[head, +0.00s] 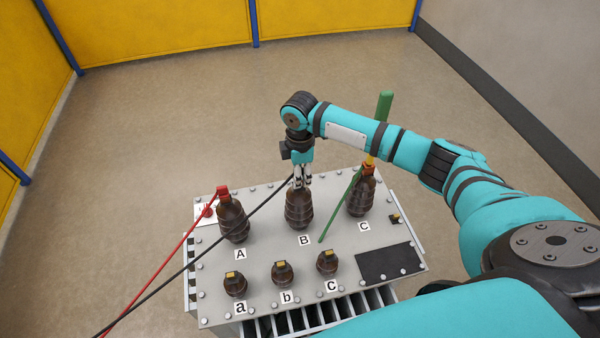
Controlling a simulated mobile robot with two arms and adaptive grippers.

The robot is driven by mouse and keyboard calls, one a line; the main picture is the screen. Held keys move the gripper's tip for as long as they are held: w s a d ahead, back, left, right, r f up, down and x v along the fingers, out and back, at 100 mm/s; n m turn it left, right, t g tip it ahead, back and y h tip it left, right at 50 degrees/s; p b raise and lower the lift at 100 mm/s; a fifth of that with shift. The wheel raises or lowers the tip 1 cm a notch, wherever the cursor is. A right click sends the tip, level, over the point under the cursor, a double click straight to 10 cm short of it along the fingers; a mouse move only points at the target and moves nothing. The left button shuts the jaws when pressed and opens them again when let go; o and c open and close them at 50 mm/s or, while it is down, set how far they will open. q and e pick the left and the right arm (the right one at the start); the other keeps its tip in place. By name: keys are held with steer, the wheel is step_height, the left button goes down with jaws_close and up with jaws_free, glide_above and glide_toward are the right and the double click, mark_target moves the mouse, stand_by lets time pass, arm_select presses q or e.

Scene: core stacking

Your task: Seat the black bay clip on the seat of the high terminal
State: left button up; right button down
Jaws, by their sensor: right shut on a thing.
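The high terminal labelled B (299,212) is a ribbed brown bushing standing upright in the back row of the grey box top. My right gripper (301,182) points straight down at the top of terminal B and is shut. The black cable (215,242) runs up from the lower left and ends at its fingertips, so it holds the black bay clip there. The clip is too small and covered to make out. I cannot tell whether it touches the seat, which the fingers hide. My left gripper is not in view.
High terminal A (234,222) has a red clip (222,191) with a red cable. High terminal C (361,196) has red and yellow parts on top, with a green cable (340,206) and a green upright bar (384,107). Small terminals a, b (282,273) and c stand in front.

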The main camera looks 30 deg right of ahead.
steer(key=shift+f, duration=0.65)
steer(key=c, duration=1)
jaws_free()
step_height(320, 180, up, 12)
steer(key=o, duration=1)
